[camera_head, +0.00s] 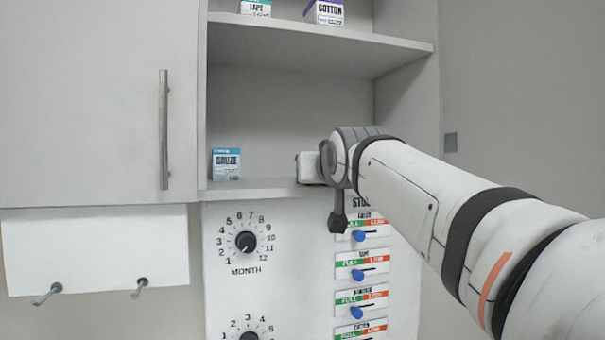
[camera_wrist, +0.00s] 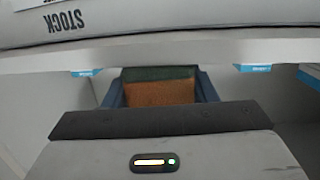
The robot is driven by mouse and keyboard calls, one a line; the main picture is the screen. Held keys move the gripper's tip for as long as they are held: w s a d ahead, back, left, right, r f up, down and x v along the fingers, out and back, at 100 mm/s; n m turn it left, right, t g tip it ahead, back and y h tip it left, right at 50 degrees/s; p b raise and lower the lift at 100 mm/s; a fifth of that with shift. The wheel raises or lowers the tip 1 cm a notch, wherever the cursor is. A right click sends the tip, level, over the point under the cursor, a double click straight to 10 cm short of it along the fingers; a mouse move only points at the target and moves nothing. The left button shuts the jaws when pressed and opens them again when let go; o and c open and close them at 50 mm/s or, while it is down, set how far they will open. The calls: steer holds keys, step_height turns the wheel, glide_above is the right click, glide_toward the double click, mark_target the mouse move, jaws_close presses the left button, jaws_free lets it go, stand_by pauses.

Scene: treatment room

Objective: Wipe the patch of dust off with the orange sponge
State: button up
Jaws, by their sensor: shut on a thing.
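In the wrist view, the orange sponge (camera_wrist: 160,92) with its dark green face sits between the two blue fingers of my gripper (camera_wrist: 160,82), which is shut on it. The gripper reaches in at the shelf's front edge (camera_wrist: 160,48). In the head view, my wrist hides the fingers and the sponge; it is at the right part of the lower shelf (camera_head: 260,187). I cannot see the patch of dust in either view.
A gauze box (camera_head: 226,164) stands at the lower shelf's left end. Tape (camera_head: 256,8) and cotton (camera_head: 325,12) boxes stand on the upper shelf. Below is a panel with a month dial (camera_head: 246,242) and blue sliders (camera_head: 358,274). A closed cabinet door (camera_head: 95,100) is left.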

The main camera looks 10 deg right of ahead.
mark_target(293, 182)
steer(key=shift+w+a+f, duration=0.1)
steer(key=shift+w+a, duration=0.1)
steer(key=shift+w, duration=0.65)
steer(key=shift+w+a+f, duration=0.1)
steer(key=shift+w+a, duration=0.05)
steer(key=shift+w, duration=0.65)
steer(key=shift+w+a+r+p, duration=0.15)
steer(key=shift+w+p, duration=0.25)
steer(key=shift+w, duration=0.7)
steer(key=shift+w+a+f+p, duration=0.1)
steer(key=shift+w+a+p, duration=0.3)
steer(key=shift+w, duration=0.7)
steer(key=shift+w+a+r+p, duration=0.1)
steer(key=shift+w+p, duration=0.35)
steer(key=shift+w, duration=0.65)
steer(key=shift+a+b, duration=0.3)
steer(key=shift+b, duration=0.05)
steer(key=shift+s+a+f+b, duration=0.2)
steer(key=shift+a+b, duration=0.3)
steer(key=shift+a, duration=0.25)
steer(key=shift+s, duration=0.1)
